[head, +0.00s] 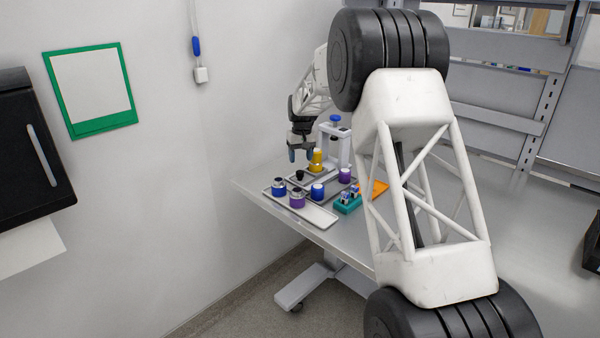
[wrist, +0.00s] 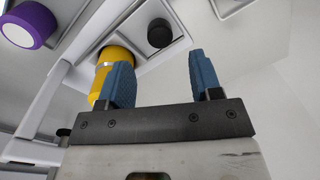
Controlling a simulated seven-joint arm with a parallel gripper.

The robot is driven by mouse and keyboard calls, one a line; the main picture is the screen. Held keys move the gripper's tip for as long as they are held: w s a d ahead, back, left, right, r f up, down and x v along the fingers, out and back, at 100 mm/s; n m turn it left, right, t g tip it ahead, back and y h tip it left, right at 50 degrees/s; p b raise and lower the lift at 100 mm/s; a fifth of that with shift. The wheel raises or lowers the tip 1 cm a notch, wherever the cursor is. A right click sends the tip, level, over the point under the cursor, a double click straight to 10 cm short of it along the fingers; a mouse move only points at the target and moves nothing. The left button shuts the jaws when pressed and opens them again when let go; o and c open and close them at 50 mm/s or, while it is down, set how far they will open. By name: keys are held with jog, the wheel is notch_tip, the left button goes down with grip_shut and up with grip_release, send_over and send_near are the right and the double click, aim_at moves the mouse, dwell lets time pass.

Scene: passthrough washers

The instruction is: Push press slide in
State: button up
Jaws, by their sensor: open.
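The white press (head: 338,140) with a blue knob on top stands at the back of the table. A grey slide plate (wrist: 140,60) with a black knob (wrist: 160,33) extends from its base; the knob also shows in the head view (head: 301,175). A yellow cylinder (wrist: 117,54) stands by the knob, towards the press; it also shows in the head view (head: 316,160). My gripper (wrist: 157,75) is open with two blue fingers and nothing between them. In the head view it (head: 300,154) hangs above the slide. The left finger overlaps the yellow cylinder in the wrist view; I cannot tell whether they touch.
A grey tray (head: 318,214) at the table's front left holds blue and purple cylinders (head: 297,198). Another purple cylinder (head: 345,175) stands right of the press. A teal rack (head: 347,204) and an orange item (head: 379,188) lie further right. My arm hides part of the table.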

aim_at(300, 171)
jog(key=shift+a+f, duration=0.1)
jog(key=shift+f, duration=3.15)
jog(key=shift+c, duration=0.4)
grip_shut()
